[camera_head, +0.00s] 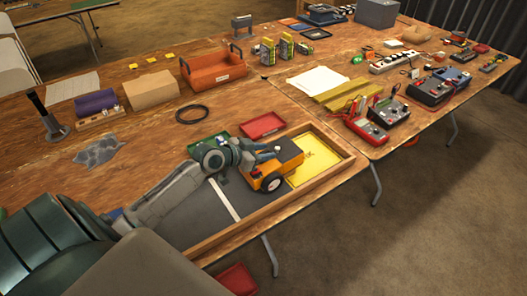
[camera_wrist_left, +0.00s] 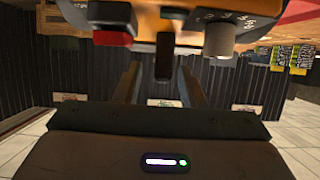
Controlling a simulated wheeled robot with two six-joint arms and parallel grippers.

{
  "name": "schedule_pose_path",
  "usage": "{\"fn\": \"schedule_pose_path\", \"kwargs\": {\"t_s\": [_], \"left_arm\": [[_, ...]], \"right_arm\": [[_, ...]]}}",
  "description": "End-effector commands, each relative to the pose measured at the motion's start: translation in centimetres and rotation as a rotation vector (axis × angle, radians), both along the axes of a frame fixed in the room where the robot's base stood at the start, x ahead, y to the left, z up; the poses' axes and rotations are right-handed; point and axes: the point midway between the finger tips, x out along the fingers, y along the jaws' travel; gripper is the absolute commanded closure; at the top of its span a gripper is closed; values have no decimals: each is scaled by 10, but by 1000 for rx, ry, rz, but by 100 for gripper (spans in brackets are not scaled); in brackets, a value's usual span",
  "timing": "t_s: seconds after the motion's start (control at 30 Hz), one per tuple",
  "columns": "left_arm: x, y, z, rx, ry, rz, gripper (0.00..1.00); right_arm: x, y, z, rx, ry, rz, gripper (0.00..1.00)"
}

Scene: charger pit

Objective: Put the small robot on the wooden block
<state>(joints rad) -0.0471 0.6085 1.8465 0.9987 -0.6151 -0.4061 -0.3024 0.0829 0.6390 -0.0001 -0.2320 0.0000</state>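The small robot (camera_head: 278,162), an orange wheeled body with a pale-hubbed wheel, stands in the wood-framed pit next to the yellow pad. My left gripper (camera_head: 262,155) is at its left side, close to it. In the left wrist view the orange body (camera_wrist_left: 200,18) fills the top, with a red-and-black button, a grey knob and a dark post. The left fingers (camera_wrist_left: 160,88) are spread apart, with the post's lower end between them in the picture; I cannot tell if they touch it. A tan wooden block (camera_head: 152,91) stands at the back left of the table. My right gripper is not in view.
The pit's wooden rim (camera_head: 333,146) surrounds the small robot. Green (camera_head: 209,143) and red (camera_head: 262,125) trays lie behind it. A black cable ring (camera_head: 192,113), an orange toolbox (camera_head: 213,70) and a purple roll (camera_head: 95,103) stand near the block.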

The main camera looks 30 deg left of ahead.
Motion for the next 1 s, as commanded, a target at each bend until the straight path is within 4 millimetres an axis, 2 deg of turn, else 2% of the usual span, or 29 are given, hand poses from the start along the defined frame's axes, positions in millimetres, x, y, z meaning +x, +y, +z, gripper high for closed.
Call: {"fn": "schedule_pose_path", "kwargs": {"t_s": [0.17, 0.27, 0.67, 0.9, 1.0], "left_arm": [[0, 0, 4, 0, 0, 0, 64], [-7, 4, 4, 5, 1, 0, 64], [-54, 22, 26, 6, 4, -5, 64], [-80, 32, 39, 6, 3, -6, 64], [-89, 38, 46, 5, 5, 2, 64]], "right_arm": [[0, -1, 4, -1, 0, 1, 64], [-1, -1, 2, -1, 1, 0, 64], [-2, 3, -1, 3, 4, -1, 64], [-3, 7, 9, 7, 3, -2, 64], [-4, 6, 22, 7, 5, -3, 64]]}}
